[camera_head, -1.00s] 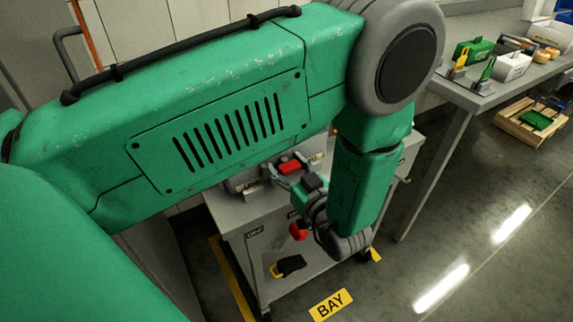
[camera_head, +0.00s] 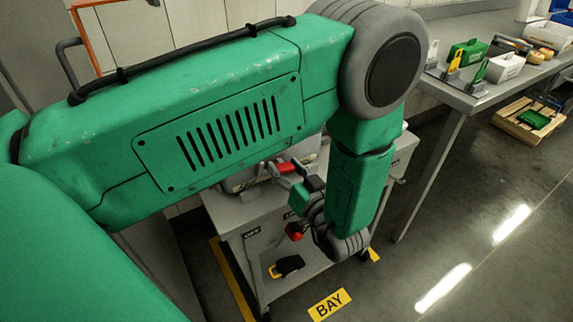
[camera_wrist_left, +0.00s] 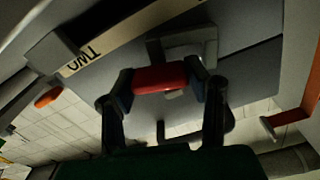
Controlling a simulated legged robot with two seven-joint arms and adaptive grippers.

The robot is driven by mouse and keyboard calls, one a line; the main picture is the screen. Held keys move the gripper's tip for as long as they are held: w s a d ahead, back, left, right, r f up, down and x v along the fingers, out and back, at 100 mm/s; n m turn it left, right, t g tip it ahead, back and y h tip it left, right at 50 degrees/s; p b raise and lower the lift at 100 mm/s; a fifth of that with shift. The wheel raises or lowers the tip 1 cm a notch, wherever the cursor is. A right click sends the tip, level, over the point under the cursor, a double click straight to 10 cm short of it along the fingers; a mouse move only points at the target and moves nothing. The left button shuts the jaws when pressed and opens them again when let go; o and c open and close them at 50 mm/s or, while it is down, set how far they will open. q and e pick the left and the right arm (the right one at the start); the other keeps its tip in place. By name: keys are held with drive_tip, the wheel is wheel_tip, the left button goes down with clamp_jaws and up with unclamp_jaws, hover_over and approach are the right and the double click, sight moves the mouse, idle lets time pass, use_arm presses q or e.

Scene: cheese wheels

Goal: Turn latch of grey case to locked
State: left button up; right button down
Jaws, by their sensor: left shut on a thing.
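The grey case (camera_head: 240,181) stands on top of a grey cart, partly hidden behind my left arm. Its red latch (camera_head: 286,167) shows beside my left gripper (camera_head: 283,172). In the left wrist view, the red latch (camera_wrist_left: 160,79) lies crosswise between the two dark fingers (camera_wrist_left: 160,86), with a finger against each end. My left gripper is shut on it. A grey mount shows just beyond the latch. I cannot read the latch's locked or unlocked mark. My right gripper is out of view.
The grey cart (camera_head: 228,218) has a red knob on its side and a black and yellow item (camera_head: 287,266) on its lower shelf. A bench (camera_head: 466,98) with green and white boxes stands at the right.

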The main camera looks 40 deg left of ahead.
use_arm(q)
drive_tip(key=shift+d+f+m+p, duration=0.1)
drive_tip(key=shift+m+p, duration=0.25)
drive_tip(key=shift+m, duration=0.7)
drive_tip(key=shift+d+f+m+p, duration=0.1)
drive_tip(key=shift+m+p, duration=0.25)
drive_tip(key=shift+m, duration=0.7)
drive_tip(key=o, duration=0.9)
drive_tip(key=shift+f, duration=0.1)
drive_tip(key=shift+d, duration=0.15)
drive_tip(key=v, duration=1.1)
drive_tip(key=shift+s+d, duration=0.15)
drive_tip(key=shift+d, duration=0.2)
